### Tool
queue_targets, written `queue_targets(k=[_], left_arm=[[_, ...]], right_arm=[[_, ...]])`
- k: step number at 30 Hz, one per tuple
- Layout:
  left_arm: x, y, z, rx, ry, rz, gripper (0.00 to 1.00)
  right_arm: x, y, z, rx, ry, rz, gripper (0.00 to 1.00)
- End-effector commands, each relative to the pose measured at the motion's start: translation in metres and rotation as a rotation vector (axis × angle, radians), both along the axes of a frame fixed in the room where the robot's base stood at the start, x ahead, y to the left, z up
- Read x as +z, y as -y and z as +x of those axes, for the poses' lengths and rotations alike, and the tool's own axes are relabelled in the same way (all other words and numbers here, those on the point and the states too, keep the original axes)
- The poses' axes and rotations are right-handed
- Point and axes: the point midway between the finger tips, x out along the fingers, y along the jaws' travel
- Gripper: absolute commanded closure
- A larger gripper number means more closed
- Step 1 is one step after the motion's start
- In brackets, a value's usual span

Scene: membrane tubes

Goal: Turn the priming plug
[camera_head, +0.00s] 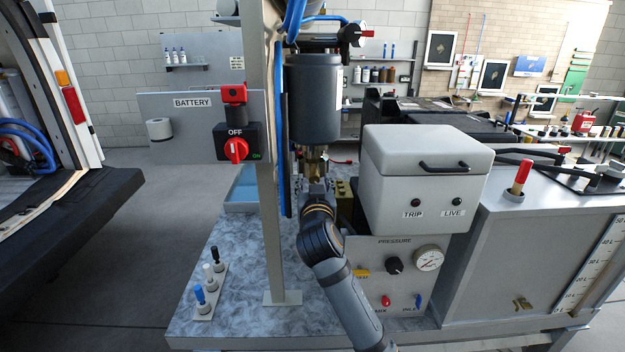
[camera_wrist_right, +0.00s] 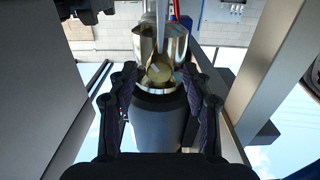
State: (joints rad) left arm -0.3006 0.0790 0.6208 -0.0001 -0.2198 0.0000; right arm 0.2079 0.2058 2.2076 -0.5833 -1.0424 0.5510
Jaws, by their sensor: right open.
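A dark grey cylinder (camera_head: 314,100) hangs on the upright post in the head view. A brass fitting (camera_head: 315,160), which looks like the priming plug's place, sits under it. My right gripper (camera_head: 314,182) is just below this brass fitting; its fingers are small and hard to see there. In the right wrist view, my right gripper (camera_wrist_right: 163,108) is open. Its dark fingers stand left and right of a dark rounded body (camera_wrist_right: 158,125). A brass part with a flat gold face (camera_wrist_right: 160,73) shows just beyond that body. I cannot tell whether the fingers touch anything. My left gripper is not in view.
The grey post (camera_head: 268,200) and blue hoses (camera_head: 282,130) stand close left of my right gripper. A light grey box (camera_head: 425,165) and the pressure panel (camera_head: 410,262) are to its right. The battery panel (camera_head: 175,143) is farther left.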

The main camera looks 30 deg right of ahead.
Motion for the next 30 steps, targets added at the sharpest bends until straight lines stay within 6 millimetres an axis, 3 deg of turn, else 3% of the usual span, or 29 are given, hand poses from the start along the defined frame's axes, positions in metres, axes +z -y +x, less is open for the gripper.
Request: queue_targets(k=[3,14,30], left_arm=[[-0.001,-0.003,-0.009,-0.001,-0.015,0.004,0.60],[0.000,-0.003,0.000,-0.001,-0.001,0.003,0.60],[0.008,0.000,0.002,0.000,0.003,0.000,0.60]], right_arm=[[0.000,0.000,0.000,0.000,0.000,0.000,0.50],[0.000,0.000,0.000,0.000,0.001,-0.001,0.99],[0.001,0.000,0.000,0.000,-0.075,-0.128,1.00]])
